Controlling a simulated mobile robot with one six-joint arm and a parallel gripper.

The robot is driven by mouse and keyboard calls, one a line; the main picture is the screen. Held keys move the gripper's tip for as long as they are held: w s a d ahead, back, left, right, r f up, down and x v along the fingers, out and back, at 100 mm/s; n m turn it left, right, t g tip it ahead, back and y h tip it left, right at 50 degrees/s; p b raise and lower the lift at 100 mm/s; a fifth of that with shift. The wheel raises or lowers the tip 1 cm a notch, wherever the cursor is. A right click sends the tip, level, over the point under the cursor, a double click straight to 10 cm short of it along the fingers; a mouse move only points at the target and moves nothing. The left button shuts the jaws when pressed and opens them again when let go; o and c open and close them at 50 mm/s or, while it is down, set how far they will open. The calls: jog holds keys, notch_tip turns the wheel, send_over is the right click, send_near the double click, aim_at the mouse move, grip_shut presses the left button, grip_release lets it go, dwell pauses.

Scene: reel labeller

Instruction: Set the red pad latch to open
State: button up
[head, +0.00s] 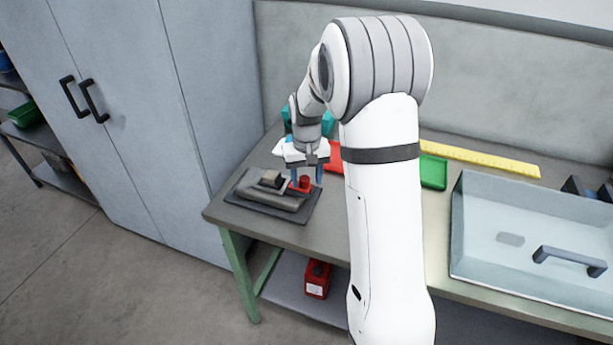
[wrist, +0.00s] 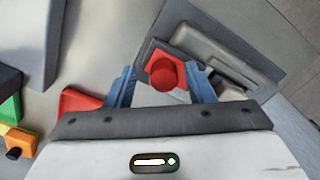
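The red pad latch (head: 304,182) is a red knob on a red square base, on the grey labeller (head: 268,193) at the bench's left corner. In the wrist view the red knob (wrist: 164,73) lies just beyond and between the tips of my gripper (wrist: 162,78). My gripper (head: 305,178) points down over the latch, its two blue fingers apart on either side of the knob. I see no clear contact between fingers and knob. My arm hides part of the bench.
A red object (head: 334,157) and a teal object (head: 327,123) stand behind my gripper. A green tray (head: 433,172), a yellow ruler (head: 480,158) and a clear-lidded box (head: 510,237) with a handle lie to the right. A grey cabinet (head: 150,100) stands at the left.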

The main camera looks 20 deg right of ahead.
aim_at(306, 179)
notch_tip(306, 179, up, 7)
jog(key=shift+r+b, duration=0.15)
jog(key=shift+b, duration=0.2)
jog(key=shift+r, duration=0.25)
dwell(0.3)
jog(key=shift+s+a+r, duration=0.1)
jog(key=shift+s+r, duration=0.05)
jog(key=s+a+r+t, duration=0.1)
jog(key=s+r, duration=0.1)
jog(key=s, duration=1.1)
jog(key=s+a+r+t, duration=0.1)
jog(key=s+r+t, duration=0.1)
jog(key=s, duration=1.1)
jog(key=shift+s+a, duration=0.15)
jog(key=shift+a, duration=0.05)
